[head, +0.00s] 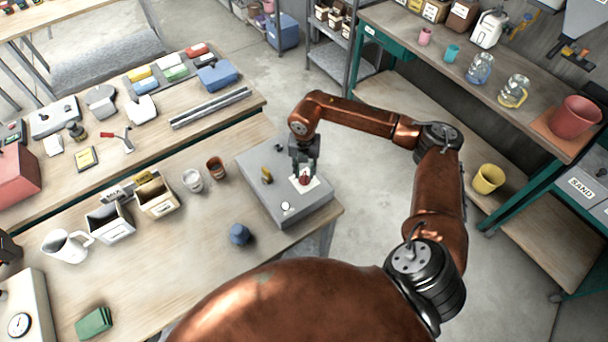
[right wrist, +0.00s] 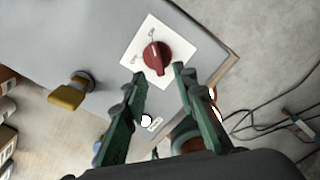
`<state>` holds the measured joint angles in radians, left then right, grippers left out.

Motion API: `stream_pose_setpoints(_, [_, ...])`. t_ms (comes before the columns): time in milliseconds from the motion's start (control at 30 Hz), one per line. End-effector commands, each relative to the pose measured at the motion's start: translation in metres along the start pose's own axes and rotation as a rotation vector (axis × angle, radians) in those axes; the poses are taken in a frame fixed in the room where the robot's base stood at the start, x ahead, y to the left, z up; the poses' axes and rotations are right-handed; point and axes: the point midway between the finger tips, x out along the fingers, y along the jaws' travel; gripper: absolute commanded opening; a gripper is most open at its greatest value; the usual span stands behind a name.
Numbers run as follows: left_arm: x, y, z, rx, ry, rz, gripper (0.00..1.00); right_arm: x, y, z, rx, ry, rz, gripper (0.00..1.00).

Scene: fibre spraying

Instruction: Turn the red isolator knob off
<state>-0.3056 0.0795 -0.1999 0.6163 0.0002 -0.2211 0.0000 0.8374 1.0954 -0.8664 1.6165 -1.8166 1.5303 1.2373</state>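The red isolator knob (head: 305,180) sits on a white label plate (right wrist: 130,60) on top of a grey box (head: 262,200) at the table's right end. In the right wrist view the knob (right wrist: 156,56) shows whole, just beyond my fingertips, with small marks on the plate beside it. Its exact setting is hard to read. My right gripper (head: 304,163) points down over the knob. In the right wrist view its green fingers (right wrist: 159,73) are apart with nothing between them, and the knob lies ahead of the gap. My left gripper is not in view.
A yellow-brown lever (head: 266,175) and a round white button (head: 287,208) are also on the grey box. Cables (right wrist: 270,125) lie beyond the box.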

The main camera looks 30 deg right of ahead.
Motion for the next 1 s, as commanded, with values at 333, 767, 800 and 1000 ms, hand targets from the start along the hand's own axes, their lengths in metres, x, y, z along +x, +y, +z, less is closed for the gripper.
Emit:
stream_pose_setpoints(333, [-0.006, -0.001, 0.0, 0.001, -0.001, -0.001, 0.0, 0.036, -0.002, 0.0, 0.002, 0.0, 0.001, 0.26])
stream_pose_setpoints(767, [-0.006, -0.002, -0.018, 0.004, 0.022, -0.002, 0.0, 0.037, -0.002, 0.0, 0.003, 0.0, 0.001, 0.15])
stream_pose_setpoints(800, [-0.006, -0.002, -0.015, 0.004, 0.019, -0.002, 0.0, 0.037, -0.002, 0.0, 0.003, 0.0, 0.001, 0.12])
stream_pose_setpoints(1000, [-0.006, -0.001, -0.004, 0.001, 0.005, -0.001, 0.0, 0.037, -0.002, 0.0, 0.003, 0.0, 0.0, 0.0])
